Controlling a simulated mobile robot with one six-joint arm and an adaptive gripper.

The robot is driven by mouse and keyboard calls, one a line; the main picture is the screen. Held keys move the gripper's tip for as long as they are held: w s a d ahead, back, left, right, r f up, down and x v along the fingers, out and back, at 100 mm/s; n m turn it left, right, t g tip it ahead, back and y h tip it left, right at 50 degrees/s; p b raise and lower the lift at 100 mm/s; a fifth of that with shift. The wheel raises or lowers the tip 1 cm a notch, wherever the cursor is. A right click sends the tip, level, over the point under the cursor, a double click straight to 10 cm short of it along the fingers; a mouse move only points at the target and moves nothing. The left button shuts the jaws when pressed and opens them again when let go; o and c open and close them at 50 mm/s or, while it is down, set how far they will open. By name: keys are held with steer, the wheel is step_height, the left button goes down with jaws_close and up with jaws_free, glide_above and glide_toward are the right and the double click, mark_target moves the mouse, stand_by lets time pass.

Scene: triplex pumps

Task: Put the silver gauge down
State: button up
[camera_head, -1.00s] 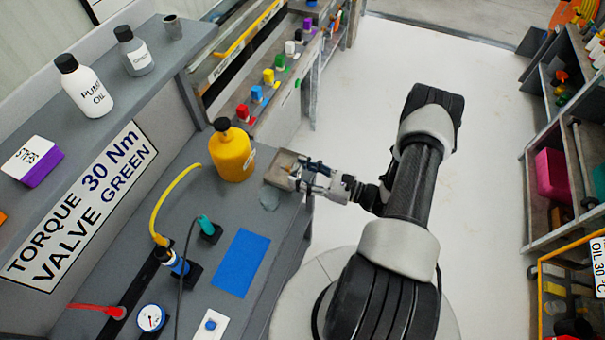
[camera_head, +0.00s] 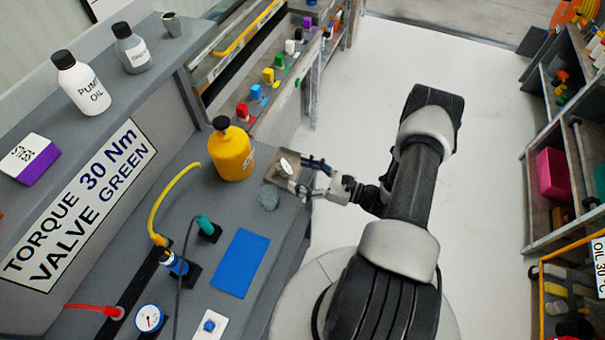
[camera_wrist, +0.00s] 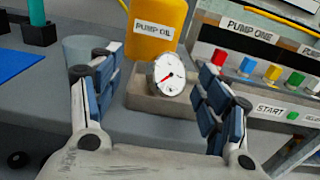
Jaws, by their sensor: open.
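The silver gauge (camera_wrist: 168,75) has a round white face with a red needle and a silver rim. It sits in a shallow grey-brown tray (camera_wrist: 145,102) in front of the yellow pump oil jug. In the head view the gauge (camera_head: 286,166) shows as a small pale disc in the tray (camera_head: 270,176) near the bench edge. My gripper (camera_head: 309,178) is open and apart from the gauge. In the wrist view my gripper (camera_wrist: 160,98) has its padded fingers to either side, with the gauge between and beyond them.
The yellow jug (camera_head: 231,152) stands right behind the tray. A grey round item (camera_head: 269,200) lies beside it, and a blue mat (camera_head: 241,262) lies nearer. Another gauge (camera_head: 150,318) sits at the bench's front. The panel with coloured knobs (camera_wrist: 255,70) is at right.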

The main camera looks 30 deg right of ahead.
steer(key=shift+r+p, duration=0.6)
steer(key=shift+r, duration=0.05)
steer(key=v, duration=1.2)
steer(key=a+r+n+g, duration=0.6)
steer(key=r+n+g, duration=0.15)
steer(key=r, duration=0.25)
steer(key=a+r+n+g, duration=0.6)
steer(key=r+n, duration=0.2)
steer(key=r, duration=0.2)
steer(key=s+a+r+n+t+h, duration=0.2)
steer(key=s+a+r+n+h, duration=0.1)
steer(key=s+r+n+h, duration=0.1)
steer(key=s+a+r+n+t+h, duration=0.2)
steer(key=s+a+r+n+h, duration=0.2)
steer(key=r+n+h, duration=0.3)
step_height(320, 180, up, 3)
steer(key=shift+s+a+r+n+p, duration=0.1)
steer(key=shift+s+a+n+p, duration=0.15)
steer(key=shift+s+n, duration=0.6)
steer(key=shift+w, duration=0.15)
steer(key=shift+c, duration=0.5)
